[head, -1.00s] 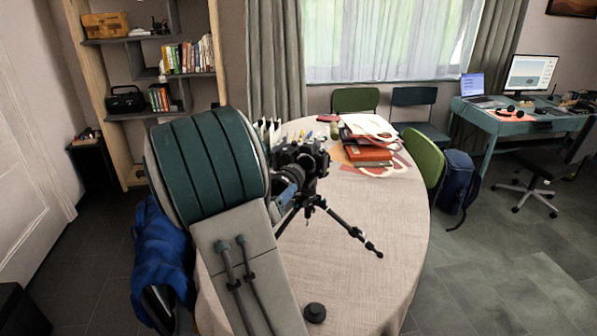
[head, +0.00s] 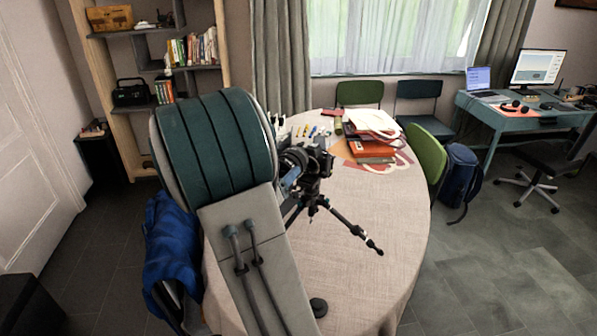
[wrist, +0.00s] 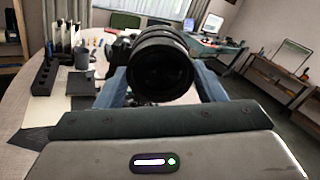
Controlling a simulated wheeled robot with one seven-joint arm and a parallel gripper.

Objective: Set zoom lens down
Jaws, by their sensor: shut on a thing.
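The black zoom lens (wrist: 160,72) fills the middle of the wrist view, its round end facing me. My gripper (wrist: 160,92) is shut on it, with a blue finger on each side. In the head view the lens (head: 294,160) shows just right of my arm, close against the black camera (head: 320,163). The camera stands on a black tripod (head: 345,222) on the table (head: 375,270). I cannot tell whether the lens is joined to the camera or apart from it. My arm hides most of the gripper in the head view.
A small round black piece (head: 318,307) lies at the table's near edge. Orange and white books (head: 372,148) lie at the back right. A black holder (wrist: 45,75) and a grey cup (wrist: 82,60) stand at left in the wrist view. The table's right side is clear.

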